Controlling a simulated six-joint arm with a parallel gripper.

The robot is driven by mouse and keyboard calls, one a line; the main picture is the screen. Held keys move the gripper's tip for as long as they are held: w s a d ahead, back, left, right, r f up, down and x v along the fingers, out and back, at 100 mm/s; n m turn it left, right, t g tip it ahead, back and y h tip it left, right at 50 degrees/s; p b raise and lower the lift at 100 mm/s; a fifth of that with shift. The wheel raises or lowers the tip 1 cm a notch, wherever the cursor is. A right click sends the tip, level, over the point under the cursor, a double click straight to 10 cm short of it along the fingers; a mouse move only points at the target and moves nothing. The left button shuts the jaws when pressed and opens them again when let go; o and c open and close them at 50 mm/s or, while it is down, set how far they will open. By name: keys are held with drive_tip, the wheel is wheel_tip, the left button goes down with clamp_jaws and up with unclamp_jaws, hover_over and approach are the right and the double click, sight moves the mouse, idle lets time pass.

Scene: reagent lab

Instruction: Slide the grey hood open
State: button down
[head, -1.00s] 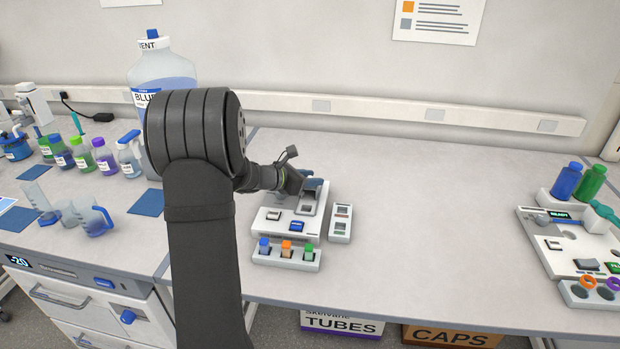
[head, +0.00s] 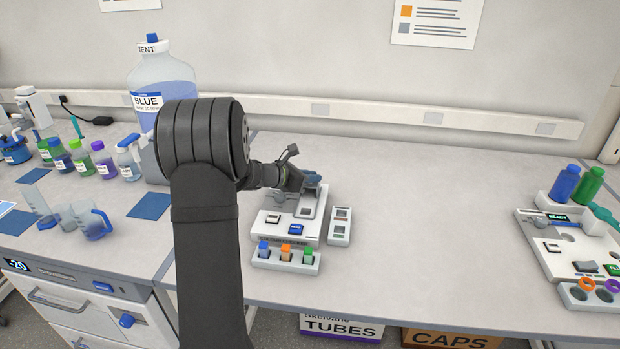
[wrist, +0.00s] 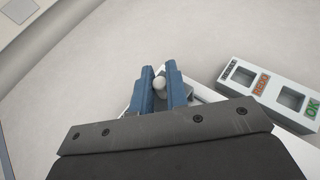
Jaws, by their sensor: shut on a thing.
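The white bench device (head: 265,230) stands in the middle of the bench. The grey hood (head: 309,201) is a sloping piece on the device's right half, behind the blue button. My gripper (head: 313,180) is at the hood's rear end. In the wrist view, my gripper's blue fingers (wrist: 160,78) are closed around a small pale grey knob (wrist: 159,84), which shows between them. Most of the hood is hidden there by the gripper body. I cannot tell how far open the hood stands.
A rack with blue, orange and green caps (head: 286,258) sits at the device's front. A small two-window block (head: 339,226) stands close on its right, also in the wrist view (wrist: 270,92). A large blue-liquid bottle (head: 160,85) stands behind my arm. Bench between the devices is clear.

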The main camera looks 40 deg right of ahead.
drive_tip(key=c, duration=1.4)
unclamp_jaws()
drive_tip(key=shift+w+d, duration=0.15)
drive_tip(key=shift+c, duration=0.2)
drive_tip(key=v, duration=1.7)
drive_tip(key=shift+a, duration=0.3)
drive_tip(key=x, duration=1.7)
drive_tip(key=shift+d, duration=0.3)
drive_tip(key=shift+s+a, duration=0.35)
drive_tip(key=shift+a, duration=0.05)
